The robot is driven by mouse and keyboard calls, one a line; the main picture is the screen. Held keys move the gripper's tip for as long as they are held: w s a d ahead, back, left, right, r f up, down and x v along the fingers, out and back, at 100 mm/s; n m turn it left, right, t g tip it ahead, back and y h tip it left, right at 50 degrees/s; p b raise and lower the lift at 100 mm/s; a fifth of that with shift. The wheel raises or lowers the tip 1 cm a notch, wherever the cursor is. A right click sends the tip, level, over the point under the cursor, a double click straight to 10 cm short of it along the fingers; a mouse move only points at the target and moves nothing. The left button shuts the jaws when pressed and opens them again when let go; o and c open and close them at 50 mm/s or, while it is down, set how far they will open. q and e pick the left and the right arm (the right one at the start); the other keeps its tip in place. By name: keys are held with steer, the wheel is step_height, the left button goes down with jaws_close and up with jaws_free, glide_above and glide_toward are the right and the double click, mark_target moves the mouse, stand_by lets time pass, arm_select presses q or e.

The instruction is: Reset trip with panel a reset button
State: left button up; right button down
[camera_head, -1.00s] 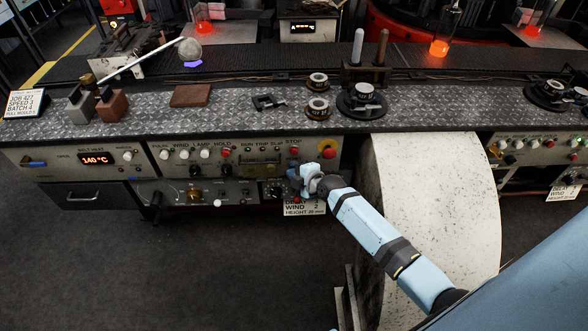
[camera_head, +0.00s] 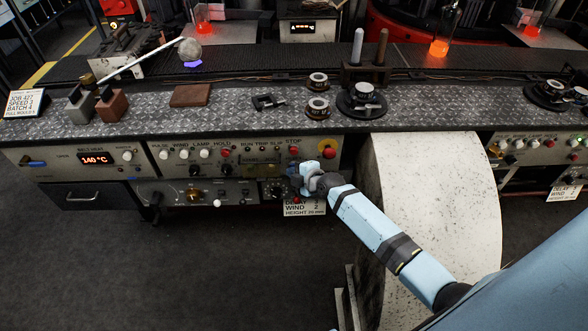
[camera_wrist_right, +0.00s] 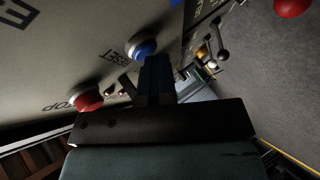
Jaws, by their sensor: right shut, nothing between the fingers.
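The panel (camera_head: 240,170) with its knobs and buttons is on the front of the bench in the head view. My right gripper (camera_head: 304,178) is at its right part, below the red stop button (camera_head: 294,152). In the right wrist view the blue reset button (camera_wrist_right: 142,46) has a RESET label beside it. The shut, empty fingers of my right gripper (camera_wrist_right: 157,62) point at this button and overlap its lower edge in the picture. I cannot tell whether they touch it. In the head view my gripper hides the blue button. My left gripper is not in view.
In the right wrist view the red stop button (camera_wrist_right: 86,97) is left of the fingers, and a lever (camera_wrist_right: 221,42) is to the right. A red mushroom button on yellow (camera_head: 328,149) sits near the panel's right edge. A pale curved housing (camera_head: 430,215) stands beside my right forearm.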

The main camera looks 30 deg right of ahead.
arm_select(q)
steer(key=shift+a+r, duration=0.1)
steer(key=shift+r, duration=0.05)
arm_select(e)
steer(key=shift+d+r, duration=0.15)
steer(key=shift+r, duration=0.05)
arm_select(q)
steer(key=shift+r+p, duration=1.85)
steer(key=shift+p, duration=0.15)
arm_select(e)
steer(key=s+a, duration=0.3)
steer(key=s, duration=0.2)
steer(key=shift+s+f, duration=0.2)
steer(key=shift+s, duration=0.15)
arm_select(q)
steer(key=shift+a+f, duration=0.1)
